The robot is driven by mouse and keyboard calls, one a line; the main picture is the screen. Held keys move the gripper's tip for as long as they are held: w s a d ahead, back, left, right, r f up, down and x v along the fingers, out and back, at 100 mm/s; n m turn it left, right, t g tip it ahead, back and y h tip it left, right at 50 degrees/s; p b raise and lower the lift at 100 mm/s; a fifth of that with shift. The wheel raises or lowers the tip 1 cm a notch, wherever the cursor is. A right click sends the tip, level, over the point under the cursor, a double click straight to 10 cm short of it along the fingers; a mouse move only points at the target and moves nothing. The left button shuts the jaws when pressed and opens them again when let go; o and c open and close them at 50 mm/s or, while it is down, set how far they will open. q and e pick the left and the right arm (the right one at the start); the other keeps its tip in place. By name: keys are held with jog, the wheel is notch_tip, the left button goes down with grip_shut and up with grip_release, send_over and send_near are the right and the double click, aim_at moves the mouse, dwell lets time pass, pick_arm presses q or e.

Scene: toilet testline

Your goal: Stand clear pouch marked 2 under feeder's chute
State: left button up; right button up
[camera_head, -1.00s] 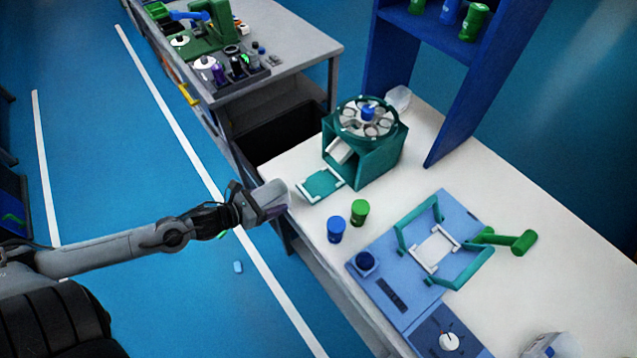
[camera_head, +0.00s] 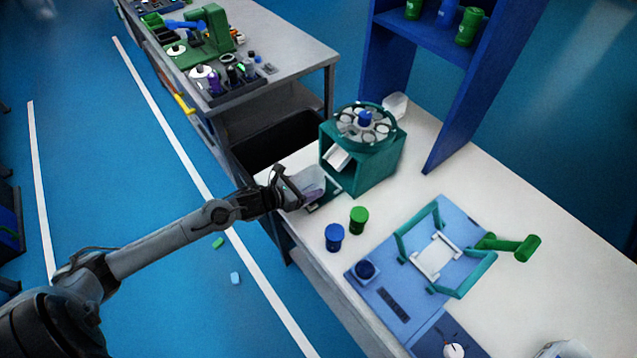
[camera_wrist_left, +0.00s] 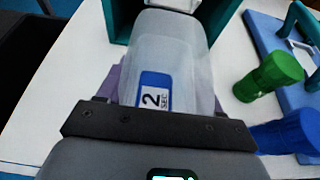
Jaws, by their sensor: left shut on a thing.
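My left gripper (camera_head: 288,190) is shut on a clear pouch (camera_head: 312,182) at the front of the feeder. In the left wrist view the pouch (camera_wrist_left: 175,55) shows a blue label with a 2, and its far end points toward the feeder. The feeder (camera_head: 375,165) is a teal box with a round carousel on top and a white chute (camera_head: 338,157) in its open front. The pouch is over the feeder's small tray (camera_head: 325,196), mostly hiding it. I cannot tell whether the pouch touches the tray. My right gripper is not in view.
A blue jar (camera_head: 334,237) and a green jar (camera_head: 358,220) stand close in front of the feeder. A blue fixture with teal frames (camera_head: 440,250) lies to the right. Another clear pouch (camera_head: 396,104) stands behind the feeder. A blue shelf (camera_head: 450,110) rises at the back.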

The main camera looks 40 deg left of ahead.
aim_at(319, 180)
pick_arm(q)
jog(key=shift+w+d, duration=0.1)
jog(key=shift+w, duration=0.55)
jog(key=x, duration=0.3)
jog(key=shift+r, duration=0.3)
jog(key=shift+f, duration=0.35)
jog(key=shift+s+f, duration=0.15)
jog(key=shift+f, duration=0.05)
jog(key=shift+b, duration=0.35)
jog(key=shift+f, duration=0.2)
jog(key=o, duration=1)
jog(key=shift+r, duration=0.1)
